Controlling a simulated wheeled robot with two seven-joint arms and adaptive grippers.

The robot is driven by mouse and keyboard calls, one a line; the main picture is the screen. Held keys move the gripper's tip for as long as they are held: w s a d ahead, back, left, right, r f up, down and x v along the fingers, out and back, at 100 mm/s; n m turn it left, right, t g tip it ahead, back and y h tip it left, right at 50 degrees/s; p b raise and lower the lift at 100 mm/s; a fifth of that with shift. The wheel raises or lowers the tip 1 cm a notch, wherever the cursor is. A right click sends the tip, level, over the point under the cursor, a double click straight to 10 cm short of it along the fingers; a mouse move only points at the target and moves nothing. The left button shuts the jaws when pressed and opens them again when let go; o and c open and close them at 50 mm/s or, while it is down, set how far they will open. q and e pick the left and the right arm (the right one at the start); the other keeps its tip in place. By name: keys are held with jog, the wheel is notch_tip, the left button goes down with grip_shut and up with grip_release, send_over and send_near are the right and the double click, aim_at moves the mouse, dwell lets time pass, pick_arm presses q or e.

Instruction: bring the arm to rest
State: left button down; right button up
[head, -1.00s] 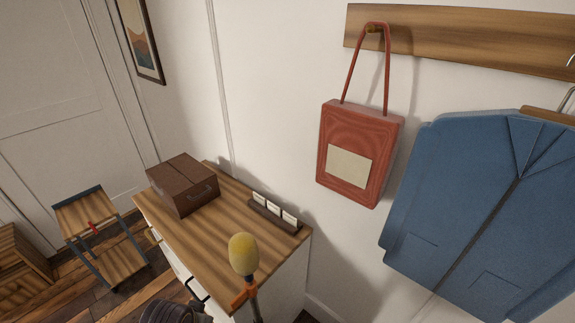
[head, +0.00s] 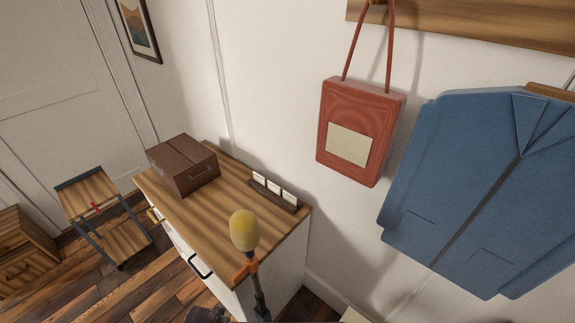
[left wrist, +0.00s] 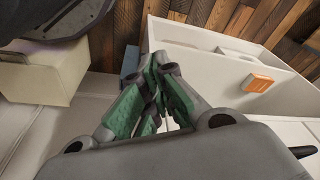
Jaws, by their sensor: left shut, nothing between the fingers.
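My left gripper (left wrist: 155,95) shows in the left wrist view, with its green-padded fingers closed together and nothing visible between them. It is apart from the pale surfaces beyond it. In the head view only a small dark piece, likely of my left arm, shows at the bottom edge, and the gripper's fingers are not visible there. My right gripper is in neither view.
A wood-topped white cabinet (head: 215,217) carries a brown box (head: 184,165) and a dark card holder (head: 273,195). A yellow-headed stick (head: 244,230) stands before it. A red bag (head: 360,125) and blue jacket (head: 480,190) hang right. A small shelf cart (head: 88,192) stands left.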

pick_arm(q)
jog(key=s+a+f, duration=0.2)
jog(key=s+f, duration=1)
jog(key=f, duration=0.1)
jog(key=s+a+f+g, duration=0.1)
jog(key=s+a+f, duration=0.1)
jog(key=s+f, duration=1.1)
jog(key=shift+a+f+g, duration=0.25)
jog(key=shift+f+g, duration=0.05)
jog(key=shift+f, duration=0.5)
